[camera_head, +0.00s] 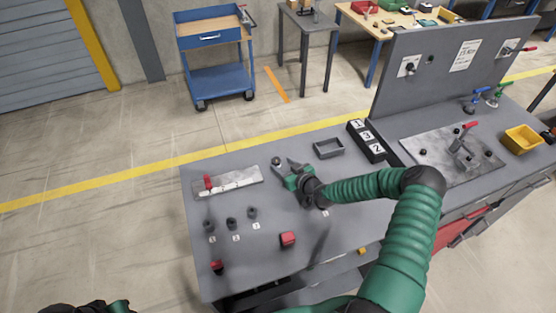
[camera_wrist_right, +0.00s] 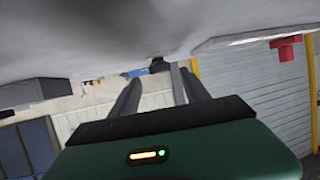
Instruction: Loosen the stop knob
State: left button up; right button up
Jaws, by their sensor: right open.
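A dark round knob (camera_head: 277,161), which looks like the stop knob, stands on the grey bench near the right end of a pale metal plate (camera_head: 240,178). In the right wrist view the knob (camera_wrist_right: 158,65) shows between and beyond the fingertips, with no contact that I can make out. My right gripper (camera_head: 285,166) is open, low over the bench, its fingers pointing toward the knob; it also shows in the wrist view (camera_wrist_right: 156,78). A red handle (camera_head: 208,183) stands at the plate's left end. My left gripper's fingers do not show.
A small grey tray (camera_head: 328,148) and a black rack with numbered tiles (camera_head: 367,141) lie right of my gripper. Several dark pegs (camera_head: 232,223), a red block (camera_head: 288,239) and a red button (camera_head: 217,267) stand nearer. An upright panel (camera_head: 435,70) rises at right.

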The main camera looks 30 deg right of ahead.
aim_at(276, 161)
jog(key=x, duration=0.3)
jog(key=shift+w, duration=0.2)
jog(key=shift+w+f, duration=0.15)
jog(key=shift+w, duration=0.1)
jog(key=shift+w, duration=0.1)
jog(key=c, duration=0.3)
grip_shut()
jog(key=shift+p, duration=0.45)
jog(key=shift+w+a+r+m+h+p, duration=0.1)
jog(key=shift+a+m+h+p, duration=0.05)
jog(key=shift+m+h+p, duration=0.35)
jog(key=shift+a+r+m+h+p, duration=0.15)
jog(key=shift+m+h+p, duration=0.25)
jog(key=shift+h+p, duration=0.2)
jog(key=shift+f+m+g+h, duration=0.2)
jog(key=shift+m+g+h, duration=0.2)
jog(key=shift+m+h, duration=1.3)
jog(key=shift+h, duration=0.2)
